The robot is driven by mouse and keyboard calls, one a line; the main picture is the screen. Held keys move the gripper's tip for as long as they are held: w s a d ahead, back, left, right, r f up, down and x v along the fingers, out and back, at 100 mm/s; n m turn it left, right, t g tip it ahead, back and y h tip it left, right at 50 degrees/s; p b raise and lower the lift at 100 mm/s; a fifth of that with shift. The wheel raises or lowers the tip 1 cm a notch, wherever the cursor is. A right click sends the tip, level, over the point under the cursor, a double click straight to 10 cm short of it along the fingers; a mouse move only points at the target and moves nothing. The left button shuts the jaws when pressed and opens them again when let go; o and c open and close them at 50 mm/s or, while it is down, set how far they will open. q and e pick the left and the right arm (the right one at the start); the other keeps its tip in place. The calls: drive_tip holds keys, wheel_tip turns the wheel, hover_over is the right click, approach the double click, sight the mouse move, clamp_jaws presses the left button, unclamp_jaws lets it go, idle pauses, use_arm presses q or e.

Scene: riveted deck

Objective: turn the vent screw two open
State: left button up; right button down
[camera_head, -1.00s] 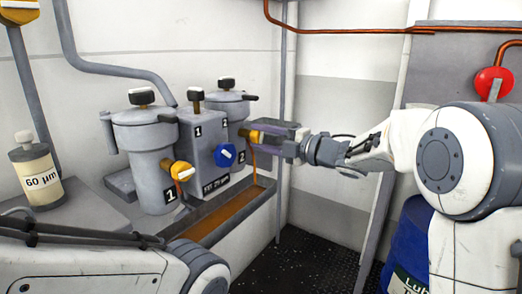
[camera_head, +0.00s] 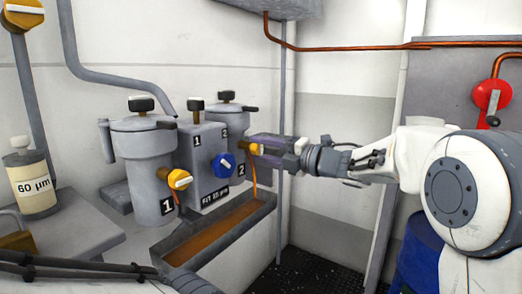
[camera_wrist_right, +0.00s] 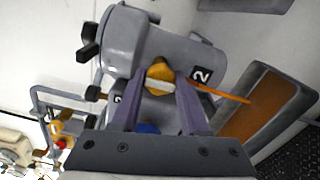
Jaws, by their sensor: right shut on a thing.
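Filter housing two (camera_head: 229,114) is the grey canister at the back, marked 2. It has a black top knob and a small black side screw (camera_head: 251,109), which may be the vent screw. My right gripper (camera_head: 262,149) is shut on the yellow knob with a white bar (camera_wrist_right: 160,78) on housing two's front. An orange stream (camera_head: 254,175) runs down below that knob. My left gripper is out of view.
Housing one (camera_head: 143,170) stands in front with its own yellow knob (camera_head: 179,179). Between the housings is a block with a blue knob (camera_head: 223,165). A drip trough (camera_head: 262,205) holds orange-brown liquid below. A 60 µm canister (camera_head: 33,180) is at left, a red valve (camera_head: 492,95) at right.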

drive_tip(key=shift+c, duration=2.1)
unclamp_jaws()
drive_tip(key=p+v, duration=0.1)
drive_tip(key=v, duration=0.9)
drive_tip(key=shift+d+p, duration=0.25)
drive_tip(key=shift+p, duration=0.1)
